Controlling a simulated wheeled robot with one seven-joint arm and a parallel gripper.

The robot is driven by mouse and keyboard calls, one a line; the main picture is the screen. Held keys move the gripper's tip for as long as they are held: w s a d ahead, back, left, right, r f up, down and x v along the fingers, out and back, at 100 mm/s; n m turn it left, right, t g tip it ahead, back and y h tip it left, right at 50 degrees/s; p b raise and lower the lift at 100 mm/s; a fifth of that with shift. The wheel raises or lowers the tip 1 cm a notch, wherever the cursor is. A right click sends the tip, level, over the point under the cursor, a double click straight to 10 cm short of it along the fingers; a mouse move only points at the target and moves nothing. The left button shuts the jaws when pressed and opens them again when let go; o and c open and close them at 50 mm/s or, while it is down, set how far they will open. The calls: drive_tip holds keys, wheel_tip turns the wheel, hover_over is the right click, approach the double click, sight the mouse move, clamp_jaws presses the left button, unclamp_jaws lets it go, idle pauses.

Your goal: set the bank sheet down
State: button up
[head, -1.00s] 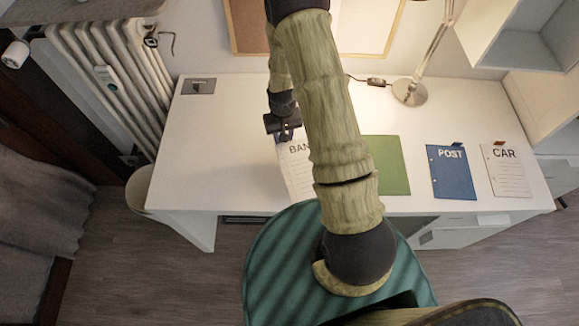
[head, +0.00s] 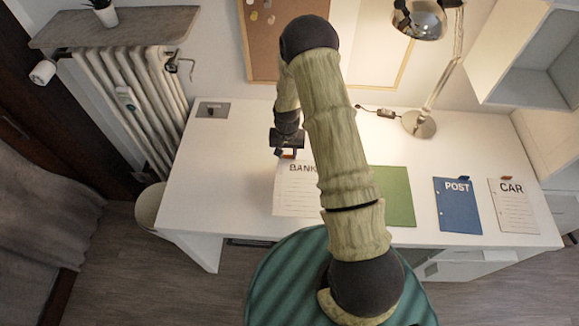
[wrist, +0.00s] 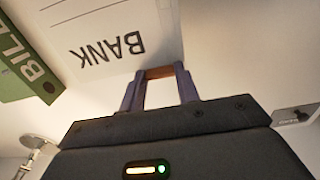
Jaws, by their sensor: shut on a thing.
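The bank sheet (head: 292,195) is white with the word BANK and printed lines. It lies about level on or just above the left part of the white desk (head: 215,170); I cannot tell whether it touches. It also shows in the wrist view (wrist: 105,20). My gripper (head: 287,153) is at the sheet's far edge, its fingers (wrist: 160,80) shut on the sheet's orange-brown tab (wrist: 159,72). My arm hides the sheet's right part in the head view.
A green folder (head: 398,197), lettered BILL in the wrist view (wrist: 25,65), lies right of the sheet. A blue POST sheet (head: 458,208) and a pale CAR sheet (head: 513,210) lie farther right. A lamp (head: 420,123) stands behind.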

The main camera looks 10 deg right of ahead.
drive_tip(key=shift+f, duration=0.8)
drive_tip(key=shift+f+p, duration=0.55)
drive_tip(key=shift+f, duration=1.65)
drive_tip(key=o, duration=0.9)
wheel_tip(320, 180, up, 11)
drive_tip(key=b, duration=0.2)
drive_tip(key=shift+b, duration=0.35)
drive_tip(key=shift+r, duration=0.65)
